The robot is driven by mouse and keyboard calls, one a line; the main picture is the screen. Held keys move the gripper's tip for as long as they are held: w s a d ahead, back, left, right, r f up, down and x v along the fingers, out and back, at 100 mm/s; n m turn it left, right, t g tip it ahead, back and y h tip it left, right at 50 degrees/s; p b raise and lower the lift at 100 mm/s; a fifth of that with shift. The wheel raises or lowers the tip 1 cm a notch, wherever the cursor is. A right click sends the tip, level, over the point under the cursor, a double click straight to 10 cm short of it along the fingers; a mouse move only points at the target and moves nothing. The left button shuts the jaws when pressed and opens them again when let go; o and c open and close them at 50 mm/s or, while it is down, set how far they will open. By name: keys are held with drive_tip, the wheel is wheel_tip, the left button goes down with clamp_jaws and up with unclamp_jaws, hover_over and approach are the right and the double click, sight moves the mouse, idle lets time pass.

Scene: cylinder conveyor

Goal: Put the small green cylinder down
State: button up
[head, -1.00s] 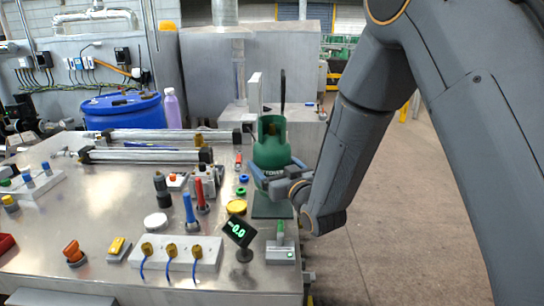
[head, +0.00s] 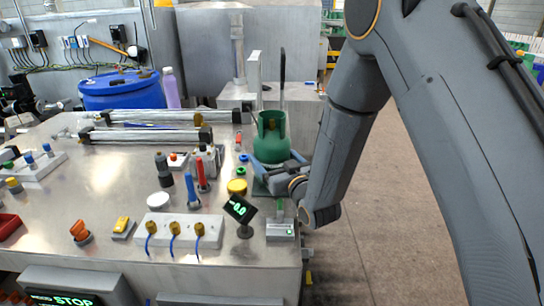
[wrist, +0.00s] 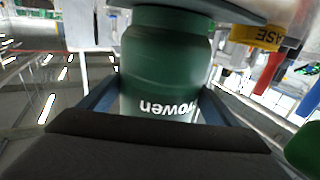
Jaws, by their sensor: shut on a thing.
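The small green cylinder (head: 272,140) stands upright at the right side of the metal table, with a collar at its top. My gripper (head: 271,167) is shut around its body, with a blue finger on each side. In the wrist view, the green cylinder (wrist: 165,65) sits between the two fingers, and white lettering shows on it, upside down. A dark flat plate (head: 260,188) lies under the cylinder; my gripper partly hides it. I cannot tell whether the cylinder's base touches the plate.
A small display (head: 239,208) reading about 0.0 and a yellow round cap (head: 237,187) stand close by on the left. Pneumatic rods (head: 145,135) lie behind left. A blue drum (head: 121,89) stands at the back. The table's right edge is close to the cylinder.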

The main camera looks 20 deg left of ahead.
drive_tip(key=o, duration=2)
drive_tip(key=shift+s+d+r, duration=0.1)
drive_tip(key=b+v, duration=0.3)
drive_tip(key=v, duration=0.9)
drive_tip(key=w+d+f+m+g+h, duration=0.1)
drive_tip(key=d+f+m+g+h, duration=0.2)
drive_tip(key=d, duration=0.5)
drive_tip(key=w+d+f+m+g+h, duration=0.1)
drive_tip(key=d+f+h, duration=0.2)
drive_tip(key=d+h, duration=0.35)
drive_tip(key=s+d+m+g, duration=0.1)
drive_tip(key=s+d+g, duration=0.1)
drive_tip(key=s+d, duration=0.3)
drive_tip(key=s+d+m+g+h, duration=0.1)
drive_tip(key=s+d+g, duration=0.2)
drive_tip(key=s+d, duration=0.2)
drive_tip(key=s+d+m+g+h, duration=0.1)
drive_tip(key=s+d+m+g, duration=0.1)
drive_tip(key=s+d, duration=0.3)
drive_tip(key=shift+s+d+f+g, duration=0.1)
drive_tip(key=shift+s+g, duration=0.25)
drive_tip(key=shift+s, duration=0.35)
drive_tip(key=shift+s+d+f+g, duration=0.15)
drive_tip(key=shift+s+g, duration=0.2)
drive_tip(key=shift+s, duration=0.3)
